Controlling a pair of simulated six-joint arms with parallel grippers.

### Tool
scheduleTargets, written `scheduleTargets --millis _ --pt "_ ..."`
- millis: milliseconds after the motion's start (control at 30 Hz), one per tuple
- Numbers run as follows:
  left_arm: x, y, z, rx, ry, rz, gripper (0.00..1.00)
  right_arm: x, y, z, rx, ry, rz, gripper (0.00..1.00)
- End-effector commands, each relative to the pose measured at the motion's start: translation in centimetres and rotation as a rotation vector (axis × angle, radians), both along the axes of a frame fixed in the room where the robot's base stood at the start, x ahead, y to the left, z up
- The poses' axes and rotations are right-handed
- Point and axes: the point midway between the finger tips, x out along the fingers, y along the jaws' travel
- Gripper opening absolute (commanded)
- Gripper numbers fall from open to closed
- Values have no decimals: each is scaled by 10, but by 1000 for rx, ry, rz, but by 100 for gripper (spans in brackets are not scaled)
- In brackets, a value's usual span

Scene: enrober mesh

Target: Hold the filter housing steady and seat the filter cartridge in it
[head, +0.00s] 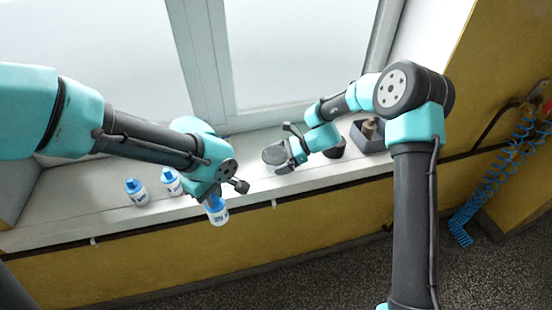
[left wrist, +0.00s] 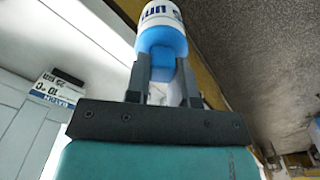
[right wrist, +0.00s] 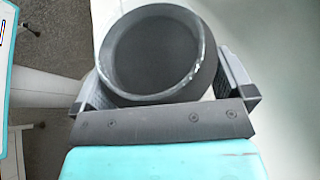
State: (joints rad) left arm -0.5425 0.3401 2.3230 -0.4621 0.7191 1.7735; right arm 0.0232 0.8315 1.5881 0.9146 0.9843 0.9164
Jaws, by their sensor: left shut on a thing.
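The filter cartridge (head: 218,214), white with a blue end and printed label, hangs below my left gripper (head: 212,196), beyond the sill's front edge. In the left wrist view my left gripper (left wrist: 163,75) is shut on the blue end of the cartridge (left wrist: 162,22). The filter housing (head: 276,155) is a round grey cup near the sill. In the right wrist view its open mouth (right wrist: 155,50) shows a dark, empty-looking inside and a shiny rim. My right gripper (right wrist: 160,85) has one finger on each side of the housing and appears shut on it. Cartridge and housing are apart.
Two similar blue-and-white bottles (head: 136,192) (head: 172,182) stand on the sill (head: 90,215) at left. A grey tray (head: 368,146) with a brown item is at right, beside a dark round object (head: 335,150). A window backs the sill. A blue coiled hose (head: 490,185) hangs far right.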

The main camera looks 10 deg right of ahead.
Motion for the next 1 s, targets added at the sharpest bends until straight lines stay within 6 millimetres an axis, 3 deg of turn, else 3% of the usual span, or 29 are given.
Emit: scheduleTargets --millis 167,467,667,1000 --pt "0 0 0 0 0 0 0 0 0 0 0 0 0 82" --pt "7 1 2 0 -1 24 0 0 0 0 0 0 0 82" --pt "42 10 16 0 -5 161 0 0 0 0 0 0 0 82" --pt "122 47 50 0 -4 511 0 0 0 0 0 0 0 82"
